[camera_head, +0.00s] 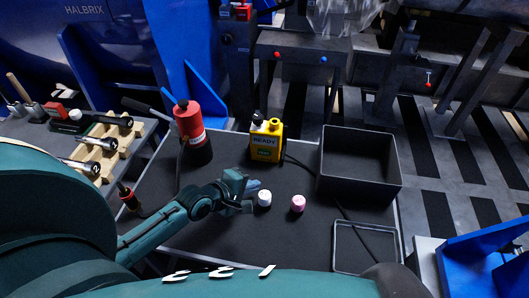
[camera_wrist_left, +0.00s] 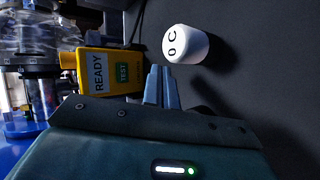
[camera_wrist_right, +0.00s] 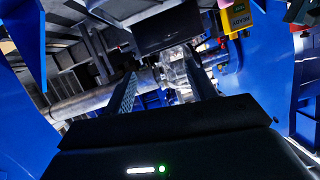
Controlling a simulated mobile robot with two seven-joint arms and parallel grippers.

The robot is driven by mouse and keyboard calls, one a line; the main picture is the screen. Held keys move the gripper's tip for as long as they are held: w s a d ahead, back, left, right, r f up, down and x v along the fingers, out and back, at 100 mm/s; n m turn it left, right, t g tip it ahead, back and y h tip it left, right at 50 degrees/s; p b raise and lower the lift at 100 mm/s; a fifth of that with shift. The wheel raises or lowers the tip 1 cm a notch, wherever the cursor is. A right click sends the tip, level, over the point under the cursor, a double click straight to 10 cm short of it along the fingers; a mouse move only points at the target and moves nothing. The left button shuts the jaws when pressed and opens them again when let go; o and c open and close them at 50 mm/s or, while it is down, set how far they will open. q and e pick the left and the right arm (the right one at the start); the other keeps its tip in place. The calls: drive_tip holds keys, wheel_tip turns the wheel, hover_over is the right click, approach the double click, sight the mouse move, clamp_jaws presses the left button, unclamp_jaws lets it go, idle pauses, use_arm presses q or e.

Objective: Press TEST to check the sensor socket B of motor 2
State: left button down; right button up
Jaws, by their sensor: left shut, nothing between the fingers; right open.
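A yellow tester (camera_head: 274,130) stands upright at the back middle of the dark table. Its screen reads READY, with a green TEST button (camera_head: 263,154) below it. The left wrist view shows the READY screen (camera_wrist_left: 98,73) and the TEST button (camera_wrist_left: 122,72) sideways. My left gripper (camera_head: 254,185) is shut and empty, in front of the tester and apart from it. Its fingertips (camera_wrist_left: 162,72) are close to a white cap (camera_wrist_left: 186,44); I cannot tell if they touch. My right gripper (camera_wrist_right: 162,62) is open and empty. Motor 2 and socket B cannot be made out.
The white cap (camera_head: 264,199) and a pink cap (camera_head: 298,203) stand on the table. A grey bin (camera_head: 360,180) and a shallow tray (camera_head: 365,267) are at right. A red cylinder (camera_head: 188,120) stands at left. A black cable runs from the tester past the bin.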

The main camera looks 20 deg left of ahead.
sight(264, 152)
use_arm(q)
drive_tip(key=shift+w+a+f, duration=0.1)
drive_tip(key=shift+w, duration=0.2)
drive_tip(key=w+b, duration=0.1)
drive_tip(key=w, duration=0.1)
drive_tip(key=w+a+b, duration=0.1)
drive_tip(key=w+b, duration=0.3)
drive_tip(key=shift+w+a, duration=0.15)
drive_tip(key=shift+a, duration=0.15)
drive_tip(key=shift+w+a, duration=0.2)
drive_tip(key=shift+w, duration=0.6)
use_arm(e)
drive_tip(key=shift+s+d+f+n+t, duration=0.2)
drive_tip(key=shift+d+f+n+t, duration=0.1)
drive_tip(key=shift+f+n+t, duration=0.25)
drive_tip(key=shift+w, duration=0.15)
use_arm(q)
drive_tip(key=shift+w+a, duration=0.1)
drive_tip(key=shift+w, duration=0.3)
use_arm(e)
drive_tip(key=shift+r, duration=0.3)
